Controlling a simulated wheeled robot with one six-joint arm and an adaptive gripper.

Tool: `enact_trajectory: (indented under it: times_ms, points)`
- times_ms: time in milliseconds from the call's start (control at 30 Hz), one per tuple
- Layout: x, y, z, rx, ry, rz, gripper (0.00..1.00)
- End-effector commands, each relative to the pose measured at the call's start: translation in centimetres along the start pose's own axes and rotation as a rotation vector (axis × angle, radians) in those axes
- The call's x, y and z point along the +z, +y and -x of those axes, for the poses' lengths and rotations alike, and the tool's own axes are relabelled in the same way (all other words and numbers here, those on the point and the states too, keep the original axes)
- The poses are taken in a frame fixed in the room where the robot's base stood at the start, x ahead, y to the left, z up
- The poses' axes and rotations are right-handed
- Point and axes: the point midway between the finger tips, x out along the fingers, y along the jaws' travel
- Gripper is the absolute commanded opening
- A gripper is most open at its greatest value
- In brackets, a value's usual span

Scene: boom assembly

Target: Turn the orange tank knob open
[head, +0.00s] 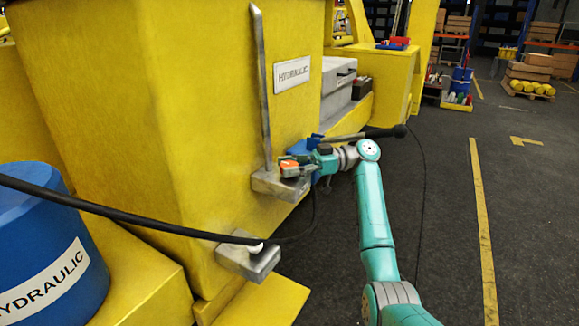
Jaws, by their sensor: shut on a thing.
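The orange knob (289,168) shows as a small orange patch beside a grey metal block on the side of the large yellow tank (215,120). My gripper (298,167) reaches in from the right at the knob and is shut on it. The gripper's dark fingers and the arm's wrist hide part of the knob, so its turn angle is hard to tell.
A blue hydraulic drum (45,240) stands at the lower left. A black hose (120,213) crosses in front of the tank to a lower metal block (249,258). A grey lever (262,90) rises above the upper block.

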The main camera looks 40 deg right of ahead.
Motion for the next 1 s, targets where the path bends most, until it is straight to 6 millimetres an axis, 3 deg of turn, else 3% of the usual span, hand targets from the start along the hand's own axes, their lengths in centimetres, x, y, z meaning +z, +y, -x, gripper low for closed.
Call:
enact_trajectory:
  times_ms: [433,467,567,1000]
  points:
    - [0.27,-0.03,-0.08,-0.012,-0.002,-0.005,0.15]
    - [0.27,-0.03,-0.08,-0.012,-0.002,-0.005,0.52]
    - [0.23,-0.02,-0.08,-0.012,-0.002,-0.004,0.76]
    - [0.09,0.06,0.84,-0.008,-0.001,-0.003,0.76]
